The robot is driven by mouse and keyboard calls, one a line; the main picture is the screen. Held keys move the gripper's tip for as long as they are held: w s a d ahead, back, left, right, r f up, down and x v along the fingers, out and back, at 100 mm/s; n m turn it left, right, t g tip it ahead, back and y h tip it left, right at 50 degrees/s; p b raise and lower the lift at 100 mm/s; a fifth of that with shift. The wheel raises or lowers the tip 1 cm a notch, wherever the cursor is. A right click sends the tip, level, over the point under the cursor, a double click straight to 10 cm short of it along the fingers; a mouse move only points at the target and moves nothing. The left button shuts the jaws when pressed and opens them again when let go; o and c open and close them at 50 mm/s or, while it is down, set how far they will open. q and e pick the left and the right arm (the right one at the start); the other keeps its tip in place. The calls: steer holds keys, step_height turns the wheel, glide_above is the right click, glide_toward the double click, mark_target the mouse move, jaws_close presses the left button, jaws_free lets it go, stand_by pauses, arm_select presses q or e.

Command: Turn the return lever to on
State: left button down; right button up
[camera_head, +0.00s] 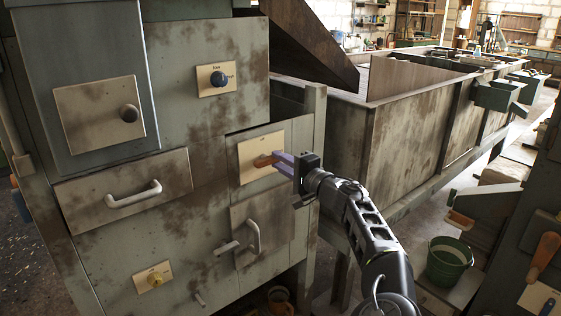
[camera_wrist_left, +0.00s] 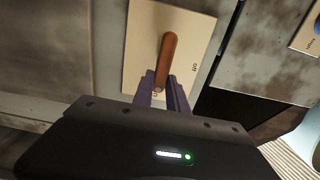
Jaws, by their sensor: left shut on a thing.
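The return lever (camera_head: 262,161) is an orange-brown handle on a cream plate (camera_head: 248,149) on the machine's grey-green front. My left gripper (camera_head: 280,160) reaches it from the right, with its purple fingers shut on the handle's free end. In the left wrist view the lever (camera_wrist_left: 168,60) stretches from the plate (camera_wrist_left: 143,38) down to between the fingers (camera_wrist_left: 164,90). Another label by the fingertips is partly hidden. My right gripper is not in view.
A long metal trough (camera_head: 400,132) stands behind right. A green bucket (camera_head: 448,262) is at lower right.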

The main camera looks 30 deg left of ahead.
arm_select(q)
steer(key=c, duration=1.3)
jaws_free()
steer(key=shift+b+v, duration=0.55)
steer(key=shift+v, duration=3.35)
